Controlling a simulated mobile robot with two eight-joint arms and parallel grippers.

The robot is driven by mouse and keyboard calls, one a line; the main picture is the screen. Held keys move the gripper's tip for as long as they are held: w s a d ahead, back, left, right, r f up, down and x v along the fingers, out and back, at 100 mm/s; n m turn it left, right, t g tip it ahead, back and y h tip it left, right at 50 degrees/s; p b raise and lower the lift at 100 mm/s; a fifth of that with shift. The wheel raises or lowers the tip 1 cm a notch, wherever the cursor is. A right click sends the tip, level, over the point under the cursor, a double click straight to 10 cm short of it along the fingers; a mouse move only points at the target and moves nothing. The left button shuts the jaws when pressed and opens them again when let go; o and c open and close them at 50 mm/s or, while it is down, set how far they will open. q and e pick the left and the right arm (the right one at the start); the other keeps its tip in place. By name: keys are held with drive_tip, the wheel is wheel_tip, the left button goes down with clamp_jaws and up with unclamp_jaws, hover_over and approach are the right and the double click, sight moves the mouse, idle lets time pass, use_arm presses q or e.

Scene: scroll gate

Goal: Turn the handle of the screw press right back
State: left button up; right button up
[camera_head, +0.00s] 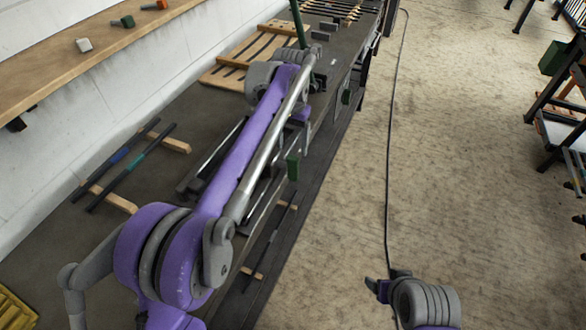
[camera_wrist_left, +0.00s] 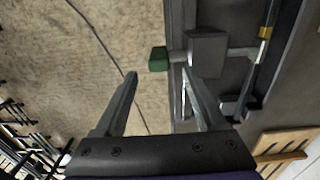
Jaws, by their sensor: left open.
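The screw press lies along the bench's front edge, partly hidden by my left arm in the head view. A green block (camera_head: 293,167), which looks like its handle, stands out past the edge. In the left wrist view the green handle (camera_wrist_left: 158,60) sits beside a grey block (camera_wrist_left: 207,55) on a bar. My left gripper (camera_wrist_left: 160,78) is open and empty. In that view the handle appears between and beyond its fingertips, apart from them. In the head view the left gripper is largely hidden by its arm. My right gripper (camera_head: 381,287) is low in the head view, over the floor; its jaws are unclear.
A slatted wooden board (camera_head: 228,78) and two dark bars (camera_head: 128,165) on wooden strips lie on the bench. A shelf (camera_head: 60,78) runs along the wall. The floor (camera_head: 450,150) is open, crossed by a cable.

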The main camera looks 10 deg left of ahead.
sight(293, 169)
use_arm(q)
drive_tip(key=shift+w+d+f, duration=0.2)
drive_tip(key=shift+w+f, duration=0.05)
drive_tip(key=shift+f, duration=0.4)
wheel_tip(293, 169, down, 10)
drive_tip(key=shift+s+r+b, duration=0.1)
drive_tip(key=shift+r+b, duration=0.05)
drive_tip(key=shift+b, duration=0.25)
clamp_jaws()
